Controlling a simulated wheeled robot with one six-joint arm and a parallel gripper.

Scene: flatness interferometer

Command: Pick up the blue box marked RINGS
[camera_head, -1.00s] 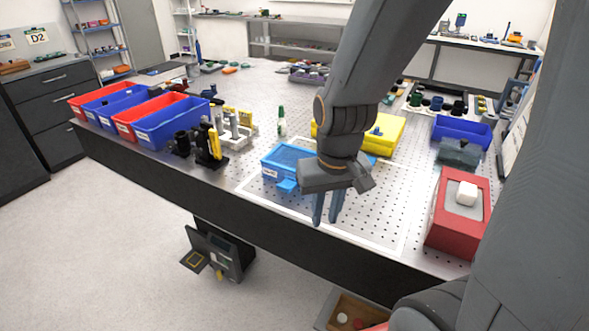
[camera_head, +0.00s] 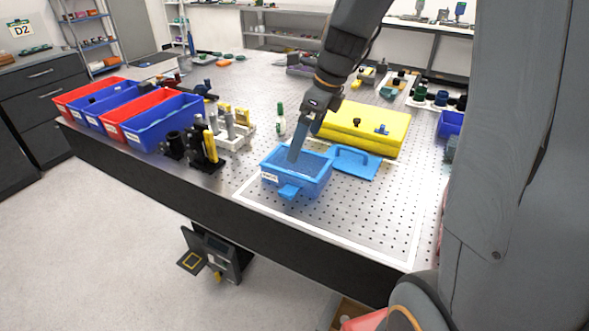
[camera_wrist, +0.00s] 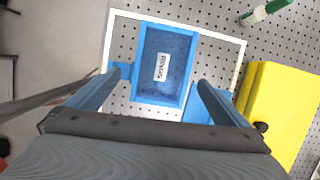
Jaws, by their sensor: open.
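The blue box (camera_head: 315,184) stands on the perforated plate near the table's front edge. It looks open-topped, with a tab on its front and a white label on its near side. In the wrist view the box (camera_wrist: 181,88) shows a label reading RINGS. A flat blue piece with a handle, perhaps its lid (camera_head: 366,169), lies just to its right. My gripper (camera_head: 293,158) is open above the box. In the wrist view its fingers (camera_wrist: 162,80) appear to either side of the box's outline, with nothing between them gripped. Their height above it is hard to tell.
A yellow case (camera_head: 370,118) lies behind the box. Black and yellow fixtures (camera_head: 203,145) and red and blue bins (camera_head: 160,125) fill the left. The plate in front and right is clear.

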